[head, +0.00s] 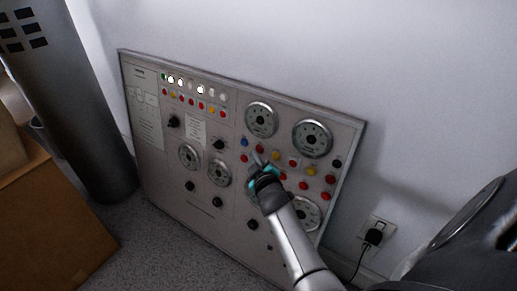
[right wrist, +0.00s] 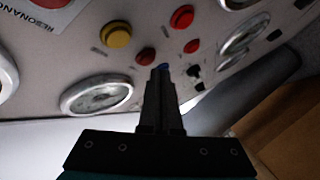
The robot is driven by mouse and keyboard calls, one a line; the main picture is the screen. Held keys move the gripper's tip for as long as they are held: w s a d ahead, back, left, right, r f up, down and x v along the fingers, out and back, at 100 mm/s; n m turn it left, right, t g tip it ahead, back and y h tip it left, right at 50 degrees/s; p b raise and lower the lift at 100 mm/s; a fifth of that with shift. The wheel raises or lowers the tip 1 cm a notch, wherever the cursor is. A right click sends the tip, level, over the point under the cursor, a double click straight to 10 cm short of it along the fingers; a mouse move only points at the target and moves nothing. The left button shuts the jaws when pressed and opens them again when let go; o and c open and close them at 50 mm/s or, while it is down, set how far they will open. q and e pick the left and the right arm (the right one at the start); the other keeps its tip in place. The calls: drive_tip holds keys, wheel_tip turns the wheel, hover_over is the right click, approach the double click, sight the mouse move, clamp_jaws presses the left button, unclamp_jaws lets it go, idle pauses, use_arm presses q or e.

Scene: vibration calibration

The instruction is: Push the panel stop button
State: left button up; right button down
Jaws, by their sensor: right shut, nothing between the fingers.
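The control panel (head: 225,95) leans against the wall with dials, knobs and coloured buttons. My right gripper (head: 258,158) is shut and empty in front of its middle, among the buttons. In the head view a blue button (head: 244,142), a red button (head: 260,149) and a yellow button (head: 276,155) are near its tips. I cannot tell whether the tips touch the panel or which button is the stop. My left gripper is not in view.
A wall socket with a black plug (head: 374,236) is right of the panel. A dark cylinder (head: 75,110) and a cardboard box (head: 50,225) stand at the left. A dark rounded object (head: 455,240) is at the lower right. Grey carpet lies in front of the panel.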

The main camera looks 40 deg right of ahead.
drive_tip(key=shift+a, duration=0.15)
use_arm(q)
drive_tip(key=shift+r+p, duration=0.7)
use_arm(e)
drive_tip(key=a, duration=0.1)
drive_tip(key=s+a, duration=0.1)
drive_tip(key=a, duration=0.1)
drive_tip(key=s+a+r, duration=0.1)
drive_tip(key=shift+a, duration=0.15)
